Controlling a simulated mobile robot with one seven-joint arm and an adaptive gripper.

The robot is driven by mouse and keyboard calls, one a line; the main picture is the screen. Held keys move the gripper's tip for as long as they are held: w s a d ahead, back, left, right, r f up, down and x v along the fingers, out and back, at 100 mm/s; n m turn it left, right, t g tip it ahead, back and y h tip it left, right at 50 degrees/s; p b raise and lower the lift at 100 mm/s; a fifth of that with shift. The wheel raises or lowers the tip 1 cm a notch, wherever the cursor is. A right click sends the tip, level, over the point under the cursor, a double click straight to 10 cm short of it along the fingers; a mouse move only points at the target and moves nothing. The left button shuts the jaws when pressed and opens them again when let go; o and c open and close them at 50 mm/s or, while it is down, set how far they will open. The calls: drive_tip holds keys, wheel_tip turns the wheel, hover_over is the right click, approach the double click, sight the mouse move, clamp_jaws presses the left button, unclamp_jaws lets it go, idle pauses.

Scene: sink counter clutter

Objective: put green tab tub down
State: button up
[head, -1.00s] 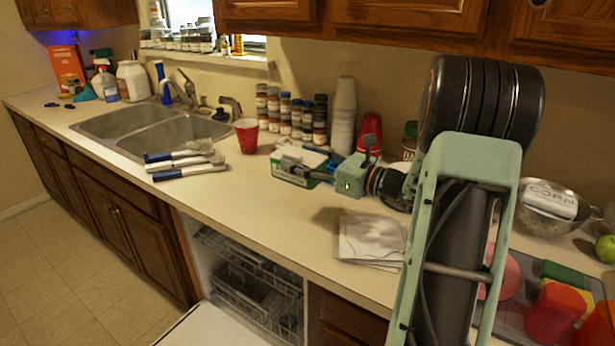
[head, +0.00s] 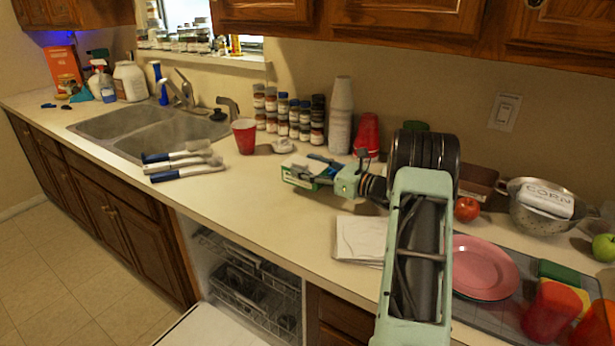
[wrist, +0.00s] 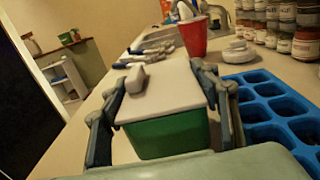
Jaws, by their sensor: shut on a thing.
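The green tab tub, a green box with a white lid (wrist: 165,88), fills the middle of the wrist view. It also shows in the head view as a green tub (head: 300,179) over the counter behind the dishwasher. My gripper (wrist: 166,108) has one finger on each side of the tub and is shut on it. In the head view, my gripper (head: 318,177) reaches the tub from the right. The tub's underside is hidden, so I cannot tell whether it touches the counter.
A blue compartment tray (wrist: 272,108) lies right beside the tub. A red cup (head: 245,136), several spice jars (head: 298,118) and stacked white cups (head: 341,115) stand behind. Brushes (head: 183,160) lie left; papers (head: 361,239) lie in front. Counter between brushes and papers is clear.

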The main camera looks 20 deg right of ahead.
drive_tip(key=shift+w+d+f, duration=0.1)
drive_tip(key=shift+w+f, duration=0.1)
drive_tip(key=shift+f, duration=1.5)
drive_tip(key=shift+f, duration=0.15)
drive_tip(key=o, duration=1.2)
drive_tip(key=shift+o, duration=0.2)
